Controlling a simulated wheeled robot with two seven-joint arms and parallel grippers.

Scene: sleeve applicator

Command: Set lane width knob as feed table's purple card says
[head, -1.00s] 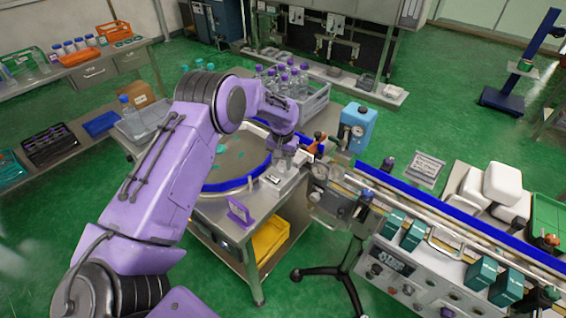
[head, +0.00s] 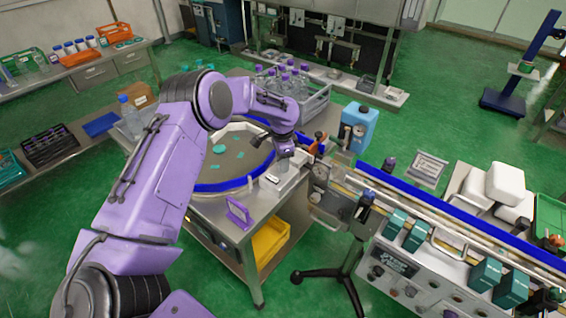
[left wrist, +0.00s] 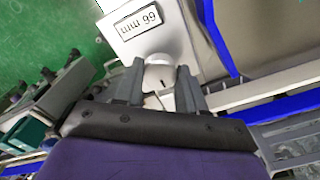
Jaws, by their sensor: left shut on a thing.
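My left gripper (head: 285,158) is over the small white block (head: 288,182) at the right side of the round feed table (head: 222,187). In the left wrist view, my left gripper (left wrist: 158,78) is shut on a pale round knob (left wrist: 160,74) with a small dark mark. My right gripper is not in view.
A conveyor (head: 440,217) with a blue rail and teal boxes runs to the right of the table. A blue container (head: 357,128) stands behind. A grey crate (head: 310,103) of purple-capped bottles is at the back. A yellow bin (head: 270,240) sits below.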

